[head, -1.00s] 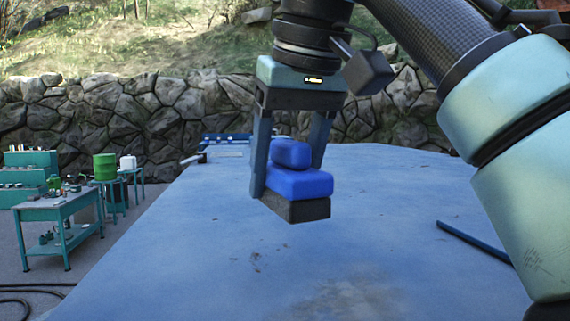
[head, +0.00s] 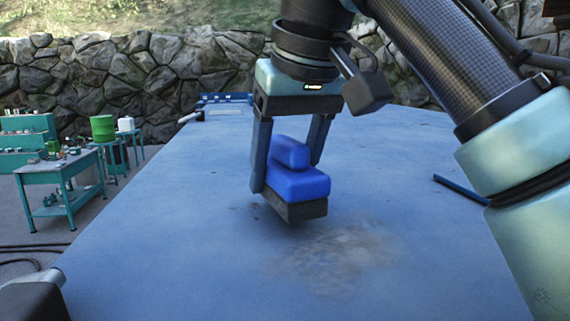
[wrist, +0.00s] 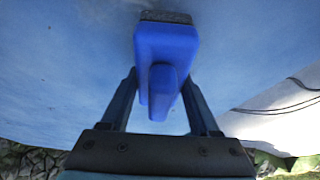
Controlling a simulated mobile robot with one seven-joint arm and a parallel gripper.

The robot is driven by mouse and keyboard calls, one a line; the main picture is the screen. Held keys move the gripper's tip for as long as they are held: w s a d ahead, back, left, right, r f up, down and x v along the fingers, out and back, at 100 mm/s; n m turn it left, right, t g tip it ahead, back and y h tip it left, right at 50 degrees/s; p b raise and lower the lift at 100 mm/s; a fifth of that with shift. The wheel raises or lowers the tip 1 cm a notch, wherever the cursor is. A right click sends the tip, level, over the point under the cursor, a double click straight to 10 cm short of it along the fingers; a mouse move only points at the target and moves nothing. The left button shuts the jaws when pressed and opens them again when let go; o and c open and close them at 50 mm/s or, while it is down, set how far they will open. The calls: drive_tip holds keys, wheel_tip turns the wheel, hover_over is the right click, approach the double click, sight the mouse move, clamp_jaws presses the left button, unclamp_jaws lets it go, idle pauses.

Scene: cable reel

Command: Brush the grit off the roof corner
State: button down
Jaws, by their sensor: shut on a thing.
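My gripper (head: 287,177) is shut on a blue brush (head: 302,184) with a dark grey underside, one finger on each side of its raised grip. The brush also shows in the wrist view (wrist: 165,45), between the fingers of my gripper (wrist: 158,84). The blue roof (head: 180,215) spreads below it. A brownish patch of grit (head: 340,258) lies on the roof just in front and to the right of the brush. The brush's underside is close above the roof; whether it touches cannot be told.
A dark blue bar (head: 460,190) lies at the roof's right. A blue rail (head: 225,98) stands at the far edge. Teal workbenches (head: 65,180) and a green drum (head: 103,128) stand on the ground to the left. A stone wall (head: 190,60) runs behind.

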drive_tip(key=shift+f+b, duration=0.75)
drive_tip(key=shift+f, duration=0.3)
drive_tip(key=shift+s, duration=0.2)
